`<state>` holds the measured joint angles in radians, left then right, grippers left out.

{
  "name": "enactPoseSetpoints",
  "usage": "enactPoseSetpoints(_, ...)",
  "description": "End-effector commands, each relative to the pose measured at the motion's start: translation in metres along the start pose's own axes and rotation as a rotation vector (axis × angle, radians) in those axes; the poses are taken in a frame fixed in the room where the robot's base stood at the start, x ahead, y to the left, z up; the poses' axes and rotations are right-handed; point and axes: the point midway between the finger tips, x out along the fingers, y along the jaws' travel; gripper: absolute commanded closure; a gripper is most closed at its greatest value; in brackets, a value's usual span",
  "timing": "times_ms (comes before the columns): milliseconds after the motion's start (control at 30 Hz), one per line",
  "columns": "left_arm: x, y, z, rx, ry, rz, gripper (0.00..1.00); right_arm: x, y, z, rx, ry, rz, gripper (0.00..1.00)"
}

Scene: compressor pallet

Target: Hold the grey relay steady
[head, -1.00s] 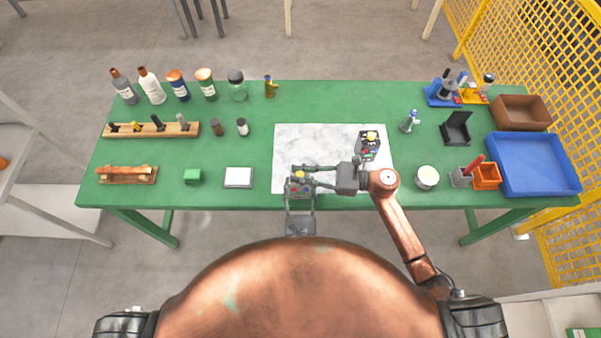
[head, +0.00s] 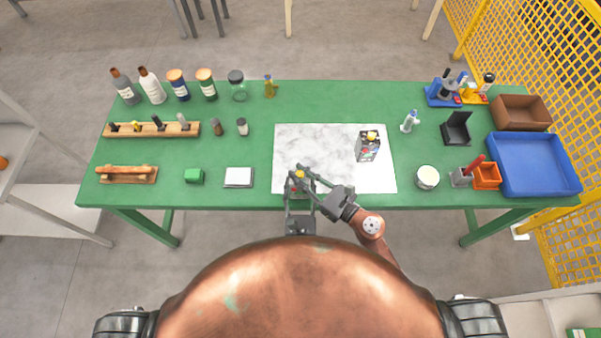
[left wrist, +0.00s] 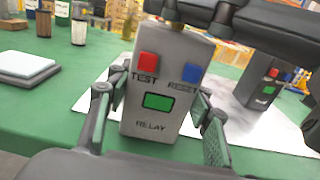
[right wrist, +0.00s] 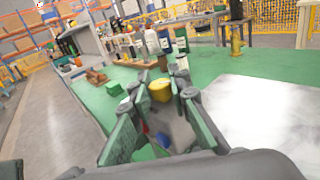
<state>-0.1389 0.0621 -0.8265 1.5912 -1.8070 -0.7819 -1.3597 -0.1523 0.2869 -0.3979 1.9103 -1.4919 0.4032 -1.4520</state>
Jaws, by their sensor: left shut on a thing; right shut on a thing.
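The grey relay (left wrist: 165,75) stands upright in the left wrist view, with a red TEST button, a blue RESET button and a green window. My left gripper (left wrist: 160,108) is shut on its sides. In the head view the relay (head: 299,189) is at the marble mat's front left, partly covered by my grippers. A yellow knob (right wrist: 160,89) tops the relay in the right wrist view. My right gripper (right wrist: 161,93) has its fingers on both sides of this knob and is shut on it. The exact contact is partly hidden.
A second, similar unit (head: 367,147) stands on the marble mat (head: 320,142) to the right. A white pad (head: 239,177) and a green block (head: 194,176) lie to the left. A round white-topped tin (head: 427,177) stands right of the mat. The mat's middle is free.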

Motion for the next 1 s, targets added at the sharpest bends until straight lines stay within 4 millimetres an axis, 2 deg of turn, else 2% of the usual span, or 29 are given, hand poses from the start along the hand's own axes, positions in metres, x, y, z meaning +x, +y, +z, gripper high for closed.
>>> enactPoseSetpoints(400, -0.0007, -0.002, 0.0012, 0.002, -0.003, -0.004, 0.88, -0.0002, -0.0003, -0.0026, 0.002, 0.004, -0.197, 1.0)
enactPoseSetpoints(967, -0.0008, -0.0023, 0.0015, 0.0, -0.003, -0.004, 0.88, -0.0008, -0.0011, -0.0022, 0.001, 0.002, -0.225, 1.0)
enactPoseSetpoints(1000, -0.0008, -0.0024, 0.0015, 0.0, -0.003, -0.004, 0.88, -0.0008, -0.0011, -0.0022, 0.001, 0.002, -0.225, 0.8)
